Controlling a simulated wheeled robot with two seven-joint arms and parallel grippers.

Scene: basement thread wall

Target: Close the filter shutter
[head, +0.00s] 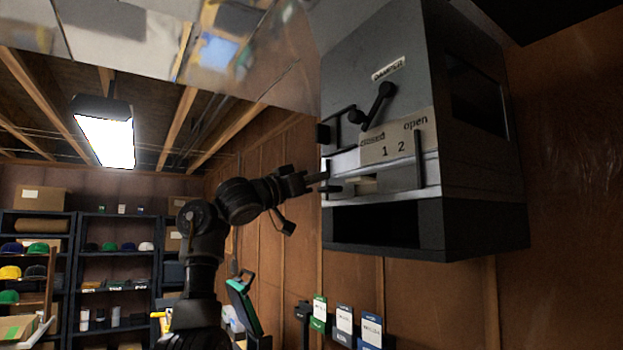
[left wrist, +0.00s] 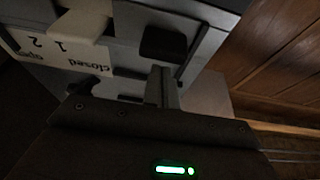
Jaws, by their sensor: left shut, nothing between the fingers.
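A grey wall unit (head: 375,90) hangs at the upper right in the head view. Its cream label (head: 398,147) reads closed at the left and open at the right, with 1 and 2 between. Below the label runs a pale slot with a cream tab (head: 364,184), which I take for the shutter's tab; it also shows in the left wrist view (left wrist: 80,24). My left gripper (head: 322,182) is shut and empty at the unit's left edge, left of the tab. In the left wrist view its fingers (left wrist: 160,90) point toward a black block (left wrist: 163,43); I cannot tell whether they touch it.
A black lever (head: 372,107) sits on the sloped face under a damper label (head: 388,69). An upright black bar (head: 418,158) stands at the slot's right end. Cards (head: 344,322) hang on the wooden wall below. Shelves (head: 115,255) stand far left.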

